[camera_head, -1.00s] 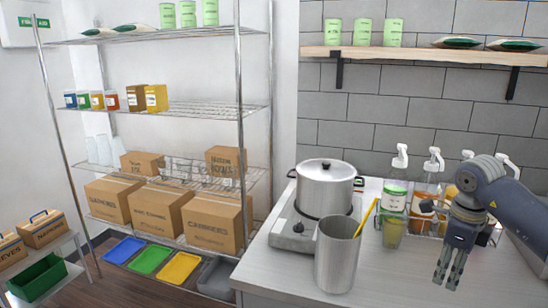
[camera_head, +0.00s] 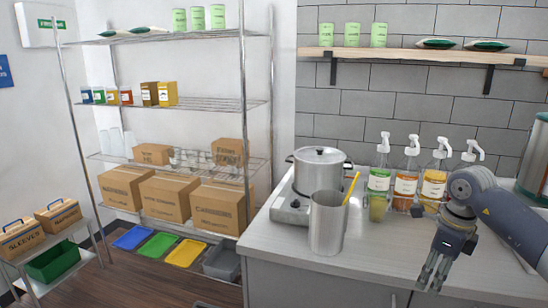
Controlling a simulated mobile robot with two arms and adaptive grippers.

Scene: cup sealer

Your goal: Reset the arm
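My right gripper (camera_head: 433,278) hangs from the arm at the right, pointing down in front of the counter's front edge. A narrow gap shows between its fingers, and it holds nothing. My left gripper is not in view. A steel cup (camera_head: 326,225) stands on the counter (camera_head: 375,245), with a yellow stick (camera_head: 351,187) showing behind its rim. Behind the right gripper stand several pump bottles, one green (camera_head: 379,178) and one orange (camera_head: 406,186). My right arm partly hides those farther right.
A lidded pot (camera_head: 319,171) sits on a hot plate (camera_head: 290,207) left of the bottles. A small green cup (camera_head: 378,207) stands by them. A wire rack (camera_head: 215,103) with boxes fills the left. The counter's front middle is clear.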

